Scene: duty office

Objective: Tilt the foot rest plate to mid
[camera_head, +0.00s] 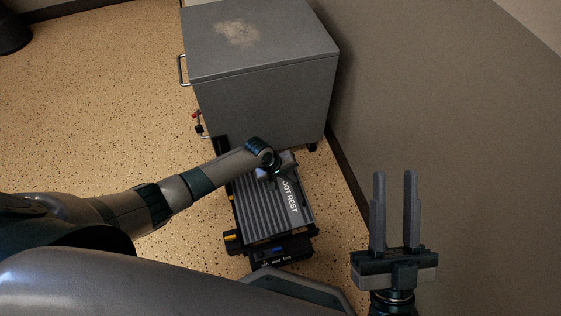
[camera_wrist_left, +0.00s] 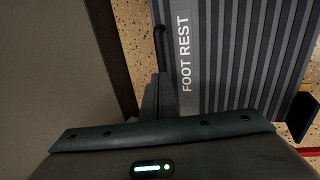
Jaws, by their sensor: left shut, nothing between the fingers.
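The foot rest has a grey ribbed plate (camera_head: 262,212) marked "FOOT REST", on a dark base on the floor. Its near end has a dark label strip (camera_head: 284,251) with small lettering and a blue mark; the pointer setting cannot be read. The plate also fills the upper right of the left wrist view (camera_wrist_left: 235,60). My left gripper (camera_head: 276,172) is over the plate's far part, largely hidden by its own wrist. In the left wrist view its shut, empty fingers (camera_wrist_left: 154,98) are beside the plate's lettered edge; contact cannot be told. My right gripper (camera_head: 394,210) is open and empty, right of the foot rest.
A grey cabinet (camera_head: 265,105) stands directly behind the foot rest. The grey wall (camera_head: 430,100) runs close along the right. An orange-tipped part (camera_head: 232,237) sticks out at the foot rest's near left.

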